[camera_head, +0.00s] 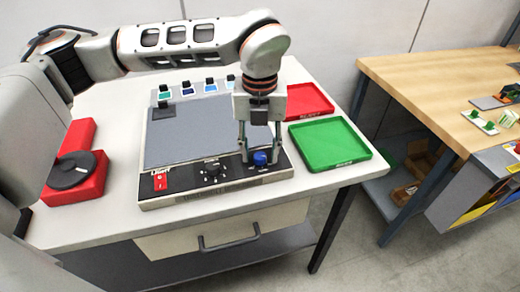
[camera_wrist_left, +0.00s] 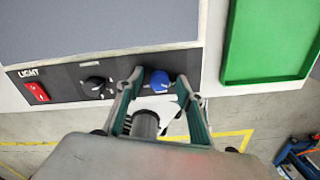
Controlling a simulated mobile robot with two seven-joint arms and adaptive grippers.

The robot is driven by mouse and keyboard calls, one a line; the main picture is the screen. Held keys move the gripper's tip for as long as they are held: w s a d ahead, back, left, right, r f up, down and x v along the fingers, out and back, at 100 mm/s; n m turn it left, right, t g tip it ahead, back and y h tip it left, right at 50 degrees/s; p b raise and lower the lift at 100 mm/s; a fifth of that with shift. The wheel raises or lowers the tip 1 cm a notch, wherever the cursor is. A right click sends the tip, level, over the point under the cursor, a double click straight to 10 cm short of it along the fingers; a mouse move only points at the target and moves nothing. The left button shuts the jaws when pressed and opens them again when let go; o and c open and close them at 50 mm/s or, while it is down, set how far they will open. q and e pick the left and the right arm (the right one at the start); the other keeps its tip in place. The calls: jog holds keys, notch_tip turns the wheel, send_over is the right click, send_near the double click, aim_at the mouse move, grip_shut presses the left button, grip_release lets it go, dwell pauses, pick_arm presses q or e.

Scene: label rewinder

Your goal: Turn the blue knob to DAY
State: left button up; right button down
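The blue knob (camera_head: 260,158) sits at the right end of the black control strip on the front of the light panel. It also shows in the wrist view (camera_wrist_left: 159,80). My left gripper (camera_head: 260,155) points down over it, with one finger on each side of the knob. In the wrist view the fingers of my left gripper (camera_wrist_left: 160,82) are apart, with a gap between them and the knob. The knob's pointer and the DAY marking cannot be made out. My right gripper is not in view.
On the same strip are a red light switch (camera_head: 160,181) and a black knob (camera_head: 212,169). A green tray (camera_head: 329,142) and a red tray (camera_head: 308,101) lie right of the panel. A red base with a black disc (camera_head: 70,172) stands at the left. A wooden bench (camera_head: 425,80) is at the right.

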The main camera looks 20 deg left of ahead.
aim_at(260, 155)
pick_arm(q)
jog(key=shift+r, duration=0.1)
notch_tip(260, 155, up, 12)
dwell(0.5)
dwell(0.4)
